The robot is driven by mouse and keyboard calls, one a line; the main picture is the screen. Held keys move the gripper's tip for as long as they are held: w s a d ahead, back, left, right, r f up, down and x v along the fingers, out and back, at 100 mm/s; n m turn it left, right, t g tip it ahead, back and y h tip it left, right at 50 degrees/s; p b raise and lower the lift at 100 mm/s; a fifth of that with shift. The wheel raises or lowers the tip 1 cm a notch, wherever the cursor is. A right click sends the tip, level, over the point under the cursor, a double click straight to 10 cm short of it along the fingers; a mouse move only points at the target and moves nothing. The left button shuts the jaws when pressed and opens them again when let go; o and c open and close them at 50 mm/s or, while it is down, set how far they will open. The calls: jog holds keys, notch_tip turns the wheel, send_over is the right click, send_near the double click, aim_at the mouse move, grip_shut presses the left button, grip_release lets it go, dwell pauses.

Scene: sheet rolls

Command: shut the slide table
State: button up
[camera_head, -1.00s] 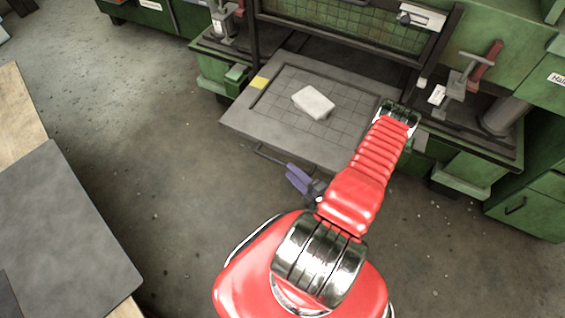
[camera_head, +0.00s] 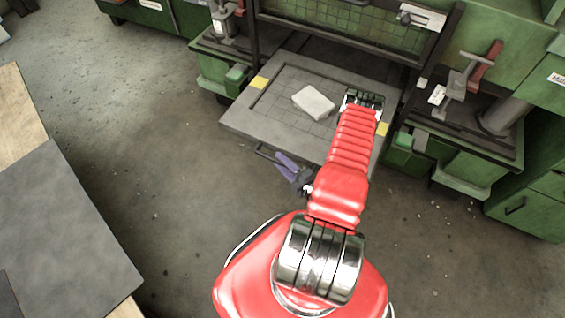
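The slide table (camera_head: 245,122) is a grey plate with a grid marked on it. It sticks out toward me from the green machine at the top centre. A white block (camera_head: 313,102) lies on it. A thin dark bar handle (camera_head: 262,153) runs along its front edge, partly hidden by my arm. My gripper (camera_head: 278,159) has two purple fingers, which look slightly apart with nothing seen between them. It is just in front of the table's front edge, close to the handle. I cannot tell whether it touches the handle.
Clamp-like fittings stand on the side ledges left (camera_head: 224,22) and right (camera_head: 462,82) of the slide table. A grey-topped bench (camera_head: 65,225) is at the left. Green cabinets (camera_head: 530,195) are at the right. The concrete floor between is clear.

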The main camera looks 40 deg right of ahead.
jog(key=shift+c, duration=0.4)
grip_shut()
jog(key=shift+d, duration=0.1)
jog(key=shift+f, duration=0.1)
